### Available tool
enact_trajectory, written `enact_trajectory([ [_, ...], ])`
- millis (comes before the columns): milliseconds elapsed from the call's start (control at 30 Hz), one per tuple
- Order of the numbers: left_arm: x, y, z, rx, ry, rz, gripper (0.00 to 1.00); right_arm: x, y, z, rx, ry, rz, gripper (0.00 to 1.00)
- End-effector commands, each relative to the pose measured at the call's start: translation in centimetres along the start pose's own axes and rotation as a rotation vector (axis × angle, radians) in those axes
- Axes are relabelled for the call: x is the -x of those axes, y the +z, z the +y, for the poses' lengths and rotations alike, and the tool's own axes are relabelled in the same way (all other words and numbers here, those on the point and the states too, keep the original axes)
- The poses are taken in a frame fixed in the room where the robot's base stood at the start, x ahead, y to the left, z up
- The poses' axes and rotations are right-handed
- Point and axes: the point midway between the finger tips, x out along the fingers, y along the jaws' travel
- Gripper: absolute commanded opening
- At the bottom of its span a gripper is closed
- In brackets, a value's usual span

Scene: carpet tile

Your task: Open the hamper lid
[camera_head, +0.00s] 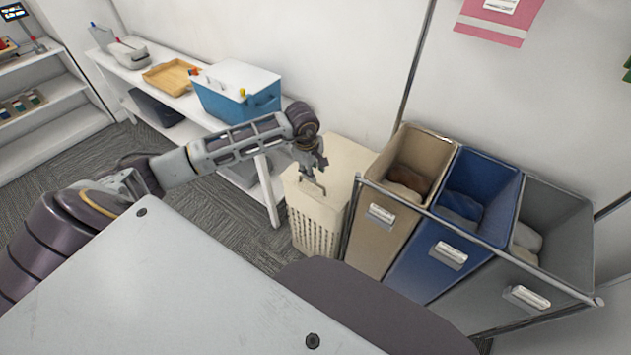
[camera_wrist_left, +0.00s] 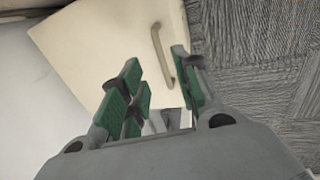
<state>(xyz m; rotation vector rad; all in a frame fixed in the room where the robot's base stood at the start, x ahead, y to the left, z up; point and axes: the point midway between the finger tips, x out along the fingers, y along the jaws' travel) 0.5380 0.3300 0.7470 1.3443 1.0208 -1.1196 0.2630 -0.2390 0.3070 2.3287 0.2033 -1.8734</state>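The cream hamper (camera_head: 318,232) with slotted sides stands on the carpet, left of the fabric bins. Its flat lid (camera_head: 345,156) looks shut and also fills the upper middle of the left wrist view (camera_wrist_left: 105,38). A thin bar handle (camera_head: 313,183) is on the lid near its front edge; it shows in the left wrist view (camera_wrist_left: 160,50). My left gripper (camera_head: 316,172) hangs over the lid at the handle. Its green-padded fingers (camera_wrist_left: 157,78) are apart, with the handle beyond and between them, nearer the right finger. I cannot tell whether they touch it. My right gripper is out of view.
Tan (camera_head: 378,242), blue (camera_head: 432,266) and grey (camera_head: 490,296) bins in a metal frame stand close to the hamper's right. A white shelf (camera_head: 272,190) with a blue cooler (camera_head: 235,95) is at left. The wall is behind. Carpet shows in front of the shelf.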

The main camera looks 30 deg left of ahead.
Motion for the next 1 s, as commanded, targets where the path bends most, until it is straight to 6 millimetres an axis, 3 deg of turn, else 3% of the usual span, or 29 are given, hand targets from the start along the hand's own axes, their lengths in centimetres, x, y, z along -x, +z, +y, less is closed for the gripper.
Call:
enact_trajectory([
  [500, -6.4, 0.0, 0.0, 0.001, -0.001, -0.001, 0.32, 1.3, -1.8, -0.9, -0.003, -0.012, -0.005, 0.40],
  [1000, -7.3, 0.0, 0.0, -0.001, 0.000, 0.000, 0.32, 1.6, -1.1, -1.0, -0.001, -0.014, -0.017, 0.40],
])
